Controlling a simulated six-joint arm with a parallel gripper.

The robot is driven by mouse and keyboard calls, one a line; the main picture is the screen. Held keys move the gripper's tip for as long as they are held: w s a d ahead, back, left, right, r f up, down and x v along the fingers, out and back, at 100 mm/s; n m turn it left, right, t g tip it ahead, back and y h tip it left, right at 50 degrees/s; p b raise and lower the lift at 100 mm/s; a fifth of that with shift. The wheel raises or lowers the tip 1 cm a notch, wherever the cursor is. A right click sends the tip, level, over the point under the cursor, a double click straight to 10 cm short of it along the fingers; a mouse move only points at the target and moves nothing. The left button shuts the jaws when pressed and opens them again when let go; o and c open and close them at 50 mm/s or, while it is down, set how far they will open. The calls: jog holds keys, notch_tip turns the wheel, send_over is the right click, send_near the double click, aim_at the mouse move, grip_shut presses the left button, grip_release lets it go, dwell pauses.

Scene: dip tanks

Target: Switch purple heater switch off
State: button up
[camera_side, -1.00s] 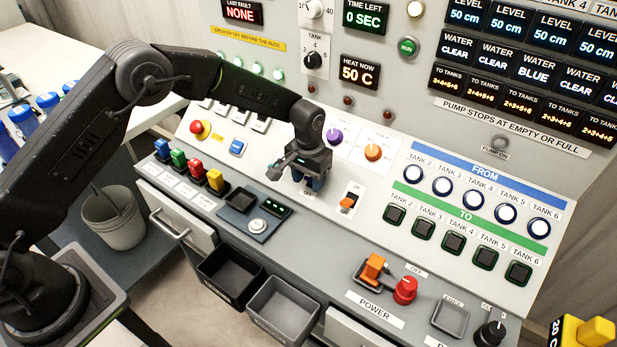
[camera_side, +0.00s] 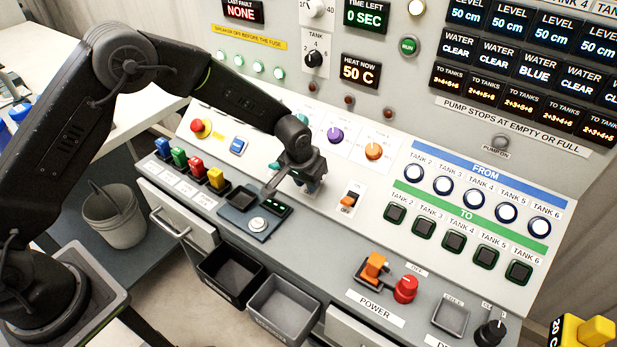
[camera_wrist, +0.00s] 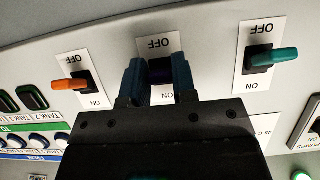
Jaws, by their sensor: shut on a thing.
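The purple heater switch (camera_wrist: 160,72) sits on a white plate, with OFF at the top and ON at the bottom in the wrist view. My gripper (camera_wrist: 159,78) has one blue finger on each side of it and is shut on its lever. The fingers and gripper body hide much of the switch, so I cannot tell its exact tilt. In the side view my gripper (camera_side: 308,186) is low over the sloped panel and hides the switch.
An orange switch (camera_wrist: 70,85) and a teal switch (camera_wrist: 272,57) flank it in the wrist view. A purple dial (camera_side: 335,135) and an orange dial (camera_side: 373,152) are farther up the panel. A small dark display (camera_side: 275,207) lies in front.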

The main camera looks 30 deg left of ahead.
jog(key=shift+s+f+t, duration=0.1)
jog(key=shift+f+t, duration=0.05)
jog(key=shift+t, duration=0.5)
jog(key=shift+s+f+t, duration=0.1)
jog(key=shift+f+t, duration=0.05)
jog(key=shift+t, duration=0.5)
jog(key=o, duration=0.9)
jog(key=v, duration=1.3)
jog(key=shift+s+r, duration=0.25)
jog(key=shift+r, duration=0.05)
